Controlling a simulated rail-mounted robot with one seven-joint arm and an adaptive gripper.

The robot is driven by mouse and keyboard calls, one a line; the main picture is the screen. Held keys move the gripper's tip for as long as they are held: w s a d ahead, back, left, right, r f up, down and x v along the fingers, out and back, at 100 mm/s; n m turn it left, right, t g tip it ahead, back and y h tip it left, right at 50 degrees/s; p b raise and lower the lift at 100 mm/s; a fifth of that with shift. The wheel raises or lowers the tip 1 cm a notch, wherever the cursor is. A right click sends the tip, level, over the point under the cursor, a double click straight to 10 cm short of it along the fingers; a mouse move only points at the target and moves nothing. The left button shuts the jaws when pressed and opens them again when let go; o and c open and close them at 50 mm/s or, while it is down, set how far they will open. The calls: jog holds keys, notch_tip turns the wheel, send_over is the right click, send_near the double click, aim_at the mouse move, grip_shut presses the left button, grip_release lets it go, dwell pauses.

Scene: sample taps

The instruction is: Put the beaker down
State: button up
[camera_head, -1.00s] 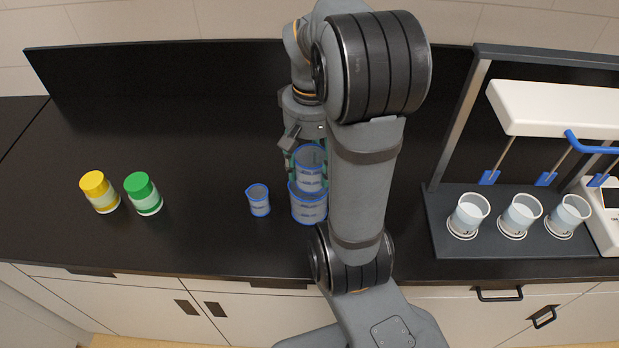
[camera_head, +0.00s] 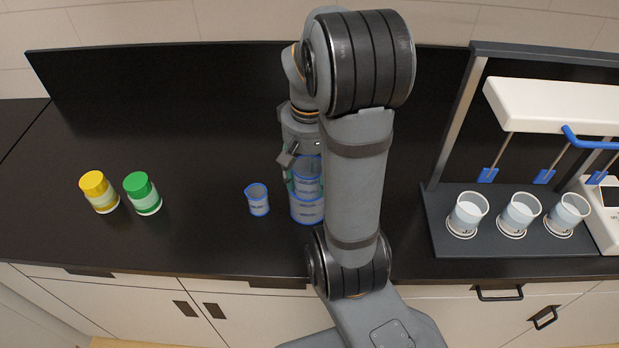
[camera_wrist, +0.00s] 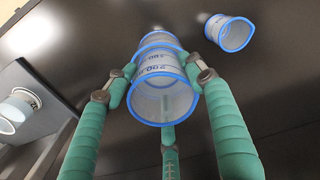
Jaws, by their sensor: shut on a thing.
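My gripper (camera_wrist: 163,84) has three green fingers shut around a clear, blue-rimmed beaker (camera_wrist: 160,103), which is upright in the head view. A larger blue-rimmed beaker (camera_head: 307,211) stands on the black counter (camera_head: 200,225). In the head view the held beaker (camera_head: 308,170) overlaps the larger one's top. I cannot tell whether it sits inside it or is still above or behind it. A smaller blue-rimmed beaker (camera_head: 258,203) stands just to the left, and also shows in the wrist view (camera_wrist: 232,36). My arm hides part of the right side.
A yellow-capped jar (camera_head: 99,191) and a green-capped jar (camera_head: 143,193) stand at the left. At the right, a dark stand (camera_head: 445,243) holds three beakers (camera_head: 520,216) under a white tap unit (camera_head: 555,108). The counter between the jars and small beaker is clear.

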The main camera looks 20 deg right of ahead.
jog(key=shift+s+f, duration=0.55)
jog(key=shift+f, duration=0.3)
jog(key=shift+c, duration=0.5)
jog(key=o, duration=1.2)
jog(key=shift+w, duration=0.1)
jog(key=shift+c, duration=0.2)
jog(key=shift+o, duration=0.7)
jog(key=shift+w+f+g, duration=0.25)
jog(key=shift+w+g, duration=0.05)
jog(key=shift+w, duration=0.2)
jog(key=shift+s+r, duration=0.2)
jog(key=shift+w, duration=0.1)
jog(key=shift+r, duration=0.2)
notch_tip(320, 180, up, 13)
jog(key=p, duration=0.3)
jog(key=shift+w+p, duration=0.15)
jog(key=shift+p, duration=0.2)
